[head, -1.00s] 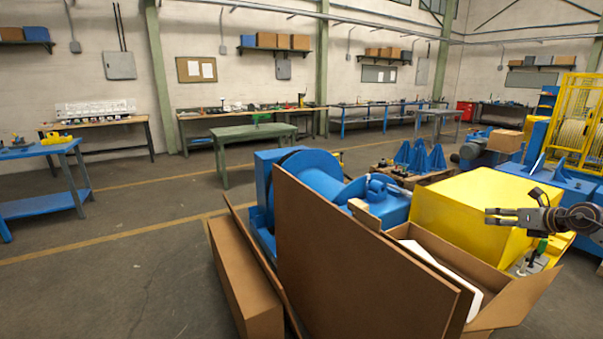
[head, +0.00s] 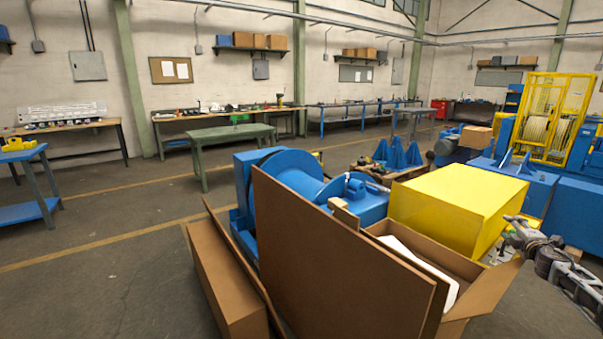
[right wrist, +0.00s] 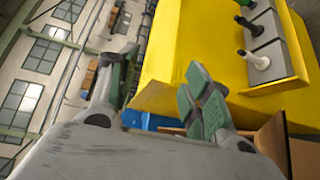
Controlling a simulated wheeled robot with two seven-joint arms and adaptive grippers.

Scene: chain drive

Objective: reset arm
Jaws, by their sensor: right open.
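My right gripper (head: 517,228) is at the right edge of the head view, beside the right end of the large yellow housing (head: 455,205). In the right wrist view its two fingers (right wrist: 157,84) stand apart with nothing between them, so it is open and empty. The yellow housing (right wrist: 215,55) fills the upper right of that view, beyond the fingers. Whether the gripper touches it cannot be told. My left gripper is not in view.
An open cardboard box (head: 490,297) and a tall brown panel (head: 325,265) stand in front. Blue drum machinery (head: 290,190) is behind them. Floor (head: 100,270) at left is clear.

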